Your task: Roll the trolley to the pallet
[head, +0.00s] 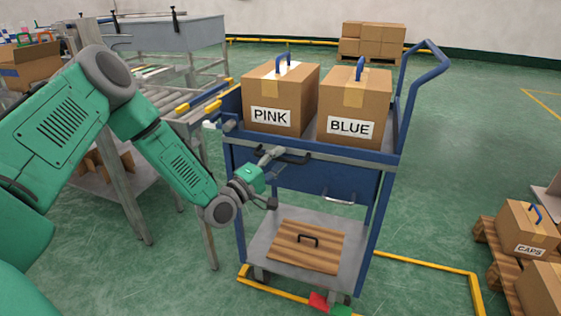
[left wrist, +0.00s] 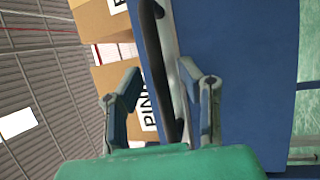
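The blue trolley (head: 310,181) stands in the middle of the head view, beside a roller table. Its top shelf carries a box marked PINK (head: 270,117) and a box marked BLUE (head: 349,128). A dark handle (head: 290,156) is on its near side. My left gripper (head: 274,179) is at that near side, close to the dark handle. In the left wrist view, its two fingers (left wrist: 163,95) are apart, with the dark handle (left wrist: 155,50) between them; contact cannot be told. A pallet (head: 362,57) with stacked boxes stands at the back. My right gripper is not in view.
Another pallet (head: 492,262) with a CAPS box (head: 527,230) is at the right. The roller table (head: 180,100) stands close to the trolley's left. A red pedal (head: 318,301) and a green pedal (head: 341,310) are low on the trolley. Open green floor lies right of the trolley.

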